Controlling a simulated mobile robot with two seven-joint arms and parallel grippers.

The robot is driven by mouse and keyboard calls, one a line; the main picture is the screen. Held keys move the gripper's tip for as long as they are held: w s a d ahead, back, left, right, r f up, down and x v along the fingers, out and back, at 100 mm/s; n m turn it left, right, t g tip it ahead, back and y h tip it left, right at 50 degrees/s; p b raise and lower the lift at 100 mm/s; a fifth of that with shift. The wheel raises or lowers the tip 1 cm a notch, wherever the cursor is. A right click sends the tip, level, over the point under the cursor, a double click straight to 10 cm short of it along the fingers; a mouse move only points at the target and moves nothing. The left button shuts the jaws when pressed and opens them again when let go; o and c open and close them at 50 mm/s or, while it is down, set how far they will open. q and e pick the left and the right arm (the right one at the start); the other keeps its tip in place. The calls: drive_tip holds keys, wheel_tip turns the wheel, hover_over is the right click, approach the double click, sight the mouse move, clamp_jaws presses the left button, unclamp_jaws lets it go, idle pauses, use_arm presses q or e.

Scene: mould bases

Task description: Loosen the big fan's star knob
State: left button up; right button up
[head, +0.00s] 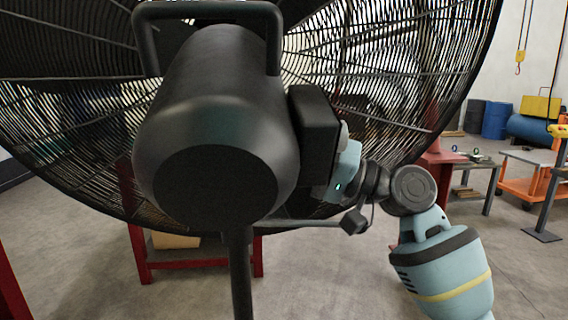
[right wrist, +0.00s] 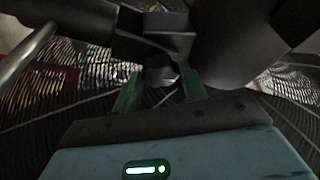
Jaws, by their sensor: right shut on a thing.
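The big fan fills the head view, with its dark motor housing (head: 215,120) in front of the round wire guard (head: 440,70). A black box (head: 312,135) sits on the housing's right side. My right gripper (right wrist: 160,82) comes in from the right behind that box, so its fingers are hidden in the head view. In the right wrist view its two green fingers are shut on a dark piece, the star knob (right wrist: 160,75), under the fan's dark body. The knob's star shape is too dark to make out. My left gripper is not in view.
The fan's post (head: 238,275) stands below the housing. A thin grey rod (head: 305,223) runs beside it towards my right wrist. A red-framed stand (head: 200,264) is behind the fan. A bench, an orange cart (head: 530,187) and blue drums (head: 496,120) stand at the right.

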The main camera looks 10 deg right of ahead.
drive_tip(key=n+g+b, duration=0.1)
drive_tip(key=n+b, duration=0.1)
drive_tip(key=n+g+y+b, duration=0.1)
drive_tip(key=n+b, duration=0.2)
drive_tip(key=n+g+y+b, duration=0.1)
drive_tip(key=n+b, duration=0.1)
drive_tip(key=n, duration=0.1)
drive_tip(key=shift+w+f, duration=0.2)
drive_tip(key=shift+f, duration=0.05)
drive_tip(key=o, duration=0.9)
drive_tip(key=shift+r, duration=0.1)
drive_tip(key=shift+o, duration=0.5)
